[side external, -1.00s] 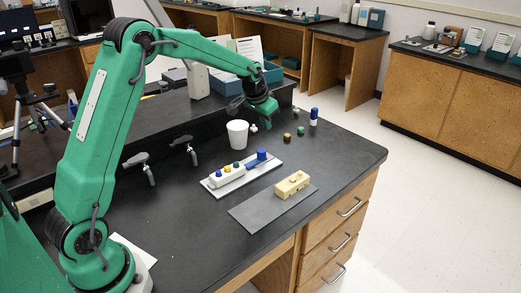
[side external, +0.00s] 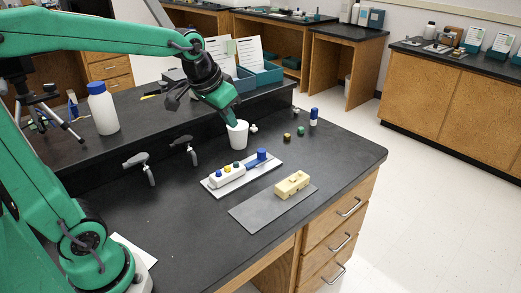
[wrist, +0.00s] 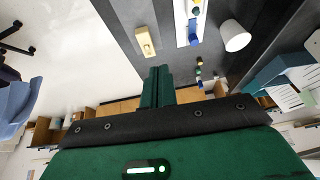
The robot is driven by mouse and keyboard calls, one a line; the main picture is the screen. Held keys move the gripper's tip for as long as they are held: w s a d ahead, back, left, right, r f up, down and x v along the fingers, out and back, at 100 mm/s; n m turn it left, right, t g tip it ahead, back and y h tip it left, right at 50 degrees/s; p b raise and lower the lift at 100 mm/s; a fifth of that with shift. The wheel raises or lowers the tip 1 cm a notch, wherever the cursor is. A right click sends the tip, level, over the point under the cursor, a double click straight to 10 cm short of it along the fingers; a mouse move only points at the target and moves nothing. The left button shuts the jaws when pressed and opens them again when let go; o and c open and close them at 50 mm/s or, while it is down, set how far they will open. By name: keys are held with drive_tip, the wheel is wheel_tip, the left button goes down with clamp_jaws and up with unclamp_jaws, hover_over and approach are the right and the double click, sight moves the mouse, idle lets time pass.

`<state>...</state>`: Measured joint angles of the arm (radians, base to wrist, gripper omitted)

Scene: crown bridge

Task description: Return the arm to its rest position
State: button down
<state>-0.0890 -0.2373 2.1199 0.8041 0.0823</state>
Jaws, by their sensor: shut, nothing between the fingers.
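My arm is green, and my gripper (side external: 232,117) hangs in the air above and just left of a white cup (side external: 237,135), overlapping its rim in the side view. In the wrist view my gripper's fingers (wrist: 157,88) are together with nothing between them. The white cup also shows at the upper right of the wrist view (wrist: 234,36), apart from the fingers. The cup stands upright on the black bench (side external: 200,240).
A white tray (side external: 215,196) holds a white block with coloured knobs and a blue piece. A cream block (side external: 292,184) sits on a grey mat (side external: 250,217). A blue-capped bottle (side external: 103,112) stands on the raised shelf. Two taps (side external: 137,160) stick up at left.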

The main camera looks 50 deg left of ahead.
drive_tip(key=s+d+f, duration=0.2)
drive_tip(key=s+d, duration=0.1)
drive_tip(key=s, duration=1.1)
drive_tip(key=shift+s+d, duration=0.15)
drive_tip(key=shift+s, duration=0.05)
drive_tip(key=c, duration=2.2)
unclamp_jaws()
